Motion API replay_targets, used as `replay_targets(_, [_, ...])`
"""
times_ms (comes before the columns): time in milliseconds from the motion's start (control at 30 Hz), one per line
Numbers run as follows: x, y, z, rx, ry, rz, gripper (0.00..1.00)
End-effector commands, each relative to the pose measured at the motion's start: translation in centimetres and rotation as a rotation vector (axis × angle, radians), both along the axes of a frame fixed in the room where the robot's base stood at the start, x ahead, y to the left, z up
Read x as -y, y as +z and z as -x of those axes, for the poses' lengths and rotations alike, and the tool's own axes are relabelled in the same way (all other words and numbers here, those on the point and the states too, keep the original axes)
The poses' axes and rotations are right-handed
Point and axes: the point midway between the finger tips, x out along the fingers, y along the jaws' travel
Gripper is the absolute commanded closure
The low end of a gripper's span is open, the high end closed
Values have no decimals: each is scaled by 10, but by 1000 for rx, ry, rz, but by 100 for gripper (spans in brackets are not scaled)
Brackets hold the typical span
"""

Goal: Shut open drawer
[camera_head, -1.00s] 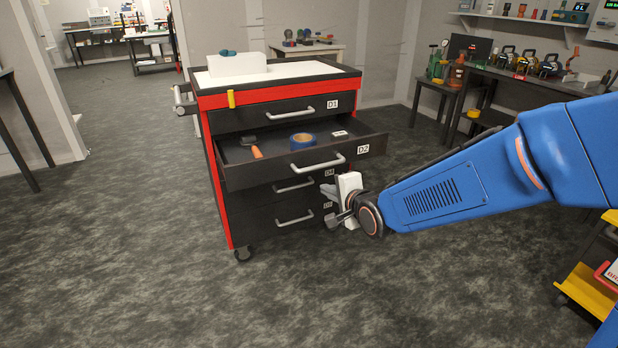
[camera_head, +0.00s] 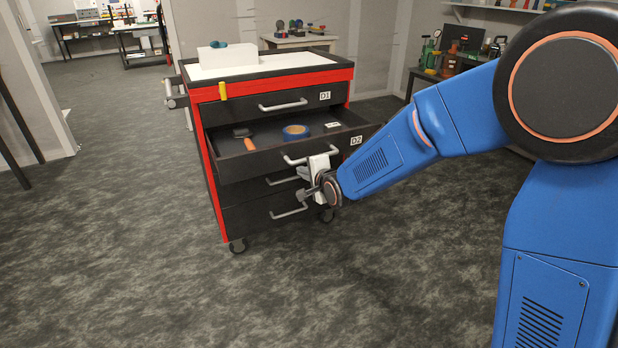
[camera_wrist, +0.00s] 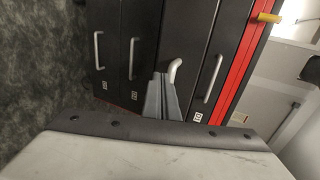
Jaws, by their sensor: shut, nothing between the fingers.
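The open drawer D2 (camera_head: 300,146) is pulled out of the black and red tool cabinet (camera_head: 215,200). It holds an orange-handled hammer (camera_head: 247,141), a blue tape roll (camera_head: 296,131) and a small white item (camera_head: 333,125). Its pale handle (camera_head: 311,153) is on the front. My gripper (camera_head: 302,173) is shut and empty, just in front of and below the D2 handle. In the wrist view, the shut fingers (camera_wrist: 161,80) lie close beside the D2 handle (camera_wrist: 175,68) and hide part of it. I cannot tell whether they touch the drawer.
Drawer D1 (camera_head: 270,107) above is shut, as are the lower drawers (camera_head: 255,213). A white box (camera_head: 225,57) stands on the cabinet top. Open grey floor (camera_head: 130,230) lies to the left and in front. A cluttered bench (camera_head: 418,78) stands behind at right.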

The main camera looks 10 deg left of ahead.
Motion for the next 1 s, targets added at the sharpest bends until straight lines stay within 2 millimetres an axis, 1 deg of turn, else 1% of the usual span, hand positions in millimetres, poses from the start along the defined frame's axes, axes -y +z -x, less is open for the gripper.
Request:
replay_targets(100, [-7,2,-10,0,0,0,100])
replay_targets(200, [-10,3,-15,0,0,0,100])
replay_targets(767, [-14,4,-20,-1,0,1,100])
replay_targets(867, [-19,4,-28,0,0,0,100])
replay_targets(1000, [-31,4,-46,0,0,0,100])
